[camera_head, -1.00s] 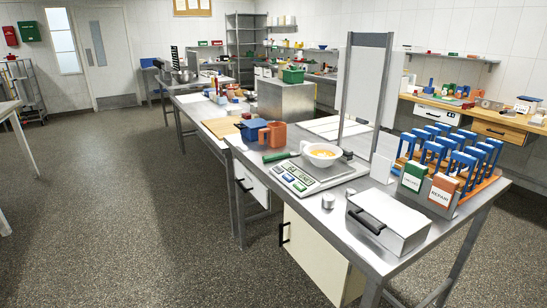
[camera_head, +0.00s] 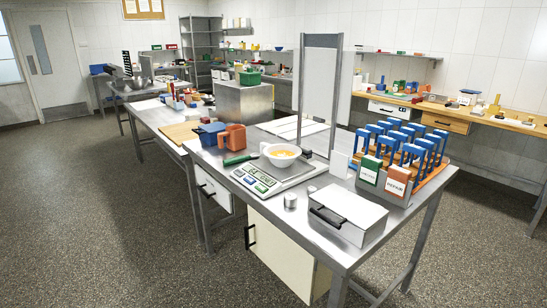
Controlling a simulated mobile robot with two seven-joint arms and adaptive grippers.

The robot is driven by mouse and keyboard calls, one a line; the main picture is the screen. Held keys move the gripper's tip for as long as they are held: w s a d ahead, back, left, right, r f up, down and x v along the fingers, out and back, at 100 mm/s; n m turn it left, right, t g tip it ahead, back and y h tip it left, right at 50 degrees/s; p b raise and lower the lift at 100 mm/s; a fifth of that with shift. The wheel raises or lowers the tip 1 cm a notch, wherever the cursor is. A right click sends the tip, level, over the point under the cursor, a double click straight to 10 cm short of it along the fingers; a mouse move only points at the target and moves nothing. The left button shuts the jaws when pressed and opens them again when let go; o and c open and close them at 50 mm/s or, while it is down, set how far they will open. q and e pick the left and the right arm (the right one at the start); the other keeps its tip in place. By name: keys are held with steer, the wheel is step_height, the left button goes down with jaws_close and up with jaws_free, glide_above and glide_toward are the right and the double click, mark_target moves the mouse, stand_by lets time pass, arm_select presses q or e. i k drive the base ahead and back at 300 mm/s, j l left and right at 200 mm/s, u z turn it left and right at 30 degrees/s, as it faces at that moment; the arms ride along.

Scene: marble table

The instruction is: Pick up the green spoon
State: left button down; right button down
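A slim dark-green utensil (camera_head: 238,160) lies on the steel table (camera_head: 330,243) at the left rear of the white kitchen scale (camera_head: 278,175). It is too small to tell for sure whether it is the green spoon. Neither of my grippers is in view.
An orange mug (camera_head: 233,137) and a blue container (camera_head: 210,133) stand behind the utensil. A white box (camera_head: 348,215), a small metal cylinder (camera_head: 290,201) and a rack with blue uprights (camera_head: 415,150) occupy the right. The floor (camera_head: 120,220) at left is clear.

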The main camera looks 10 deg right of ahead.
mark_target(231, 161)
steer(key=i+j+u, duration=0.1)
steer(key=u, duration=0.7)
steer(key=i+u, duration=0.2)
steer(key=u, duration=0.15)
steer(key=i, duration=2.95)
steer(key=i+z, duration=0.1)
steer(key=i, duration=0.3)
steer(key=i+j+z, duration=0.15)
steer(key=i, duration=0.25)
steer(key=i+j+z, duration=0.1)
steer(key=i, duration=0.3)
steer(key=z, duration=1.6)
